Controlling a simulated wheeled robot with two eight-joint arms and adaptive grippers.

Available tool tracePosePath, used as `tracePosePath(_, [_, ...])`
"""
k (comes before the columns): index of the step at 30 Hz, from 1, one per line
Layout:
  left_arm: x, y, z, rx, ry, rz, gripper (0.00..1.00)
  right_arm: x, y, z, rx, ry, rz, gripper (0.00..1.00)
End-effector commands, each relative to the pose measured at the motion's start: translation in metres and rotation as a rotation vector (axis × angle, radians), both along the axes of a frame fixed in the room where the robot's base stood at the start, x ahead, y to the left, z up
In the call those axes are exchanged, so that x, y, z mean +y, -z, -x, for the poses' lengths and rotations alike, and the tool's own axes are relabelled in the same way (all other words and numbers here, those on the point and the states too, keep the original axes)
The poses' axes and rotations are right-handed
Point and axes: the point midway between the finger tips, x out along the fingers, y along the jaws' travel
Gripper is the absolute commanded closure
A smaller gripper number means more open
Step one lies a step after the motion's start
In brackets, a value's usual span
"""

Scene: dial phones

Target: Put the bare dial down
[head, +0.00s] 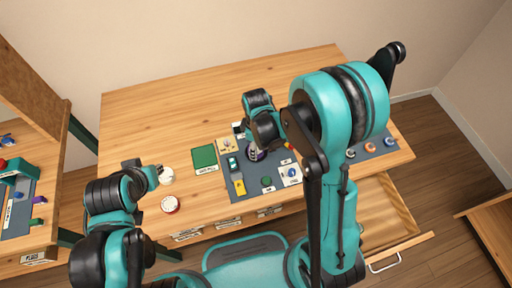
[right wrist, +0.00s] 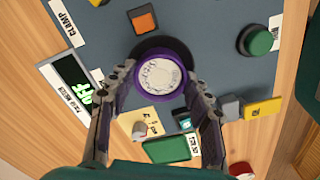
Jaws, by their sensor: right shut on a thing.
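A round dial with a white face and purple rim (right wrist: 160,77) is between the fingers of my right gripper (right wrist: 161,88) in the right wrist view. The gripper is shut on it. A dark round shape shows behind the dial; I cannot tell whether it is a base or a shadow, or whether the dial touches the board. In the head view, the purple dial (head: 254,153) is mostly hidden under my right gripper (head: 254,146), over the grey board (head: 222,180). My left gripper (head: 159,172) is beside a small white round thing (head: 167,176); its jaw opening is unclear.
A green pad (head: 205,158) lies left of the board. A red-and-white round thing (head: 170,204) stands near the table's front edge. The table's back left is clear.

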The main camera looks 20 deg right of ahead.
Motion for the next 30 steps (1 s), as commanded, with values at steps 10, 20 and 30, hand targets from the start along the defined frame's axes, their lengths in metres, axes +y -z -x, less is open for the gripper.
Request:
tracePosePath(10, [0.000, 0.006, 0.000, 0.000, 0.000, 0.000, 0.81, 0.000, 0.005, 0.000, 0.000, 0.000, 0.000, 0.82])
tracePosePath(20, [0.000, 0.004, 0.000, 0.000, 0.000, 0.000, 0.81, 0.000, 0.003, 0.000, 0.000, 0.000, 0.000, 0.30])
tracePosePath(30, [0.000, -0.015, 0.000, 0.000, 0.000, 0.000, 0.81, 0.000, -0.034, 0.001, 0.000, 0.000, 0.000, 0.30])
